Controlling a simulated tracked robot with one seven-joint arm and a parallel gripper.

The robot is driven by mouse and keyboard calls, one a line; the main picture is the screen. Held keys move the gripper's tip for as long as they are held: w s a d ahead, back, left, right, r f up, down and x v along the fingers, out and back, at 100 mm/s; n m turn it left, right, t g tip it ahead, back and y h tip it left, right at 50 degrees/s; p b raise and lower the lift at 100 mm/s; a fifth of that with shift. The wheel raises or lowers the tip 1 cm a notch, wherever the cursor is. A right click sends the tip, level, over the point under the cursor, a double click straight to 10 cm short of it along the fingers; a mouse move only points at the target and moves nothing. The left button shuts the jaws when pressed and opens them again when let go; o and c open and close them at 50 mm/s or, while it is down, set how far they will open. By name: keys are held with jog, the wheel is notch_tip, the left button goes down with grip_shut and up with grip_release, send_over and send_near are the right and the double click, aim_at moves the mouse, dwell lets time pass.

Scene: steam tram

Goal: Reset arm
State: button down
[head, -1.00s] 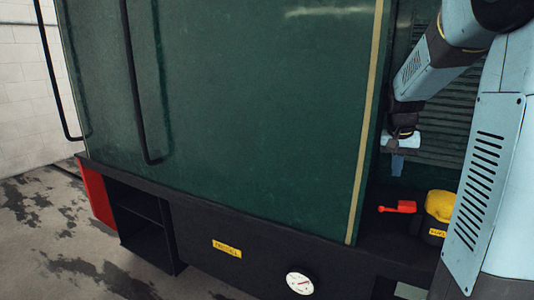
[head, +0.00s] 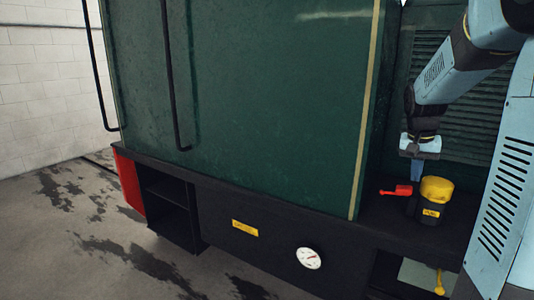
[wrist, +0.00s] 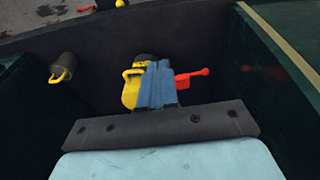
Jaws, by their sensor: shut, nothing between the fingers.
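My gripper (head: 416,171) points down at the right in the head view, beside the green tram body (head: 250,100). Its blue fingers (wrist: 157,87) are together and empty in the wrist view. They hang above the black ledge (head: 385,215). A red lever (head: 396,190) lies low at the ledge, just below and left of the fingers. A black container with a yellow top (head: 436,189) stands right of the lever. In the wrist view the fingers partly hide the yellow part (wrist: 131,90) and the red lever (wrist: 193,78).
A white round gauge (head: 308,258) and a yellow label (head: 245,228) are on the tram's dark lower side. Black handrails (head: 172,80) run up the body. An open black step box (head: 172,210) and a red panel (head: 129,184) are at the left. Open floor (head: 60,240) lies left.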

jog(key=s+a+r+n+t+y, duration=0.1)
jog(key=s+a+r+n+t, duration=0.1)
jog(key=s+a, duration=0.7)
jog(key=s+a+r+n+t+y, duration=0.1)
jog(key=s+a+n, duration=0.3)
jog(key=s+a, duration=0.4)
jog(key=s+r+t, duration=0.1)
jog(key=s, duration=0.5)
jog(key=shift+a, duration=0.4)
jog(key=c, duration=1.8)
grip_release()
